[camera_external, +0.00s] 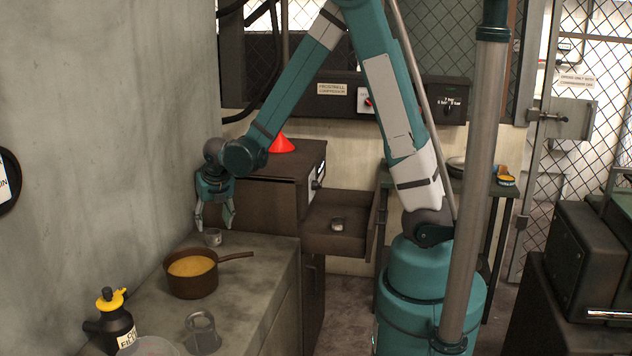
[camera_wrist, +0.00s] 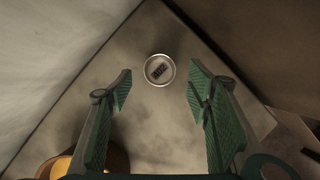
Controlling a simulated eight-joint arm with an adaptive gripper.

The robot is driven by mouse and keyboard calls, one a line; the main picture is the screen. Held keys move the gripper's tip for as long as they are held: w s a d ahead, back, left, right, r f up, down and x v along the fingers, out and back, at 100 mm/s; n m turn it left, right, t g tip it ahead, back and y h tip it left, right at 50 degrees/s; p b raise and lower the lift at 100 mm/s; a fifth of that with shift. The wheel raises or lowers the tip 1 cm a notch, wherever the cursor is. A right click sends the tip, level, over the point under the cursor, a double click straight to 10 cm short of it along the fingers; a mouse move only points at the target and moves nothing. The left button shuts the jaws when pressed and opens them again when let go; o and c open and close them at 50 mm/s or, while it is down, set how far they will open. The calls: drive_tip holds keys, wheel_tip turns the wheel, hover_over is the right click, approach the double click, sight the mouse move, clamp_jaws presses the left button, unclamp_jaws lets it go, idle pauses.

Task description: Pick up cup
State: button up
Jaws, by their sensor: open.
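A small grey metal cup (camera_external: 213,237) stands upright on the grey counter near its far end, behind the pot. In the wrist view the cup (camera_wrist: 159,70) is seen from above as a round rim with a dark marking inside. It lies between the lines of the fingers, slightly beyond their tips. My gripper (camera_external: 214,221) points down above the cup, with its fingers spread and nothing between them. In the wrist view my gripper (camera_wrist: 160,84) shows two green padded fingers wide apart. I cannot tell the exact height gap to the cup.
A brown pot (camera_external: 193,283) of yellow-orange contents stands just in front of the cup, its handle pointing right. A black bottle (camera_external: 113,322) and a grey metal mug (camera_external: 203,333) are nearer. A concrete wall (camera_external: 110,140) runs along the left. An open drawer (camera_external: 340,240) is at right.

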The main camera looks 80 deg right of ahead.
sight(223, 228)
drive_tip(key=shift+w+d+f, duration=0.15)
drive_tip(key=shift+f, duration=0.45)
drive_tip(key=shift+f, duration=0.1)
drive_tip(key=shift+b+x, duration=0.6)
drive_tip(key=shift+x, duration=1.95)
drive_tip(key=c, duration=1)
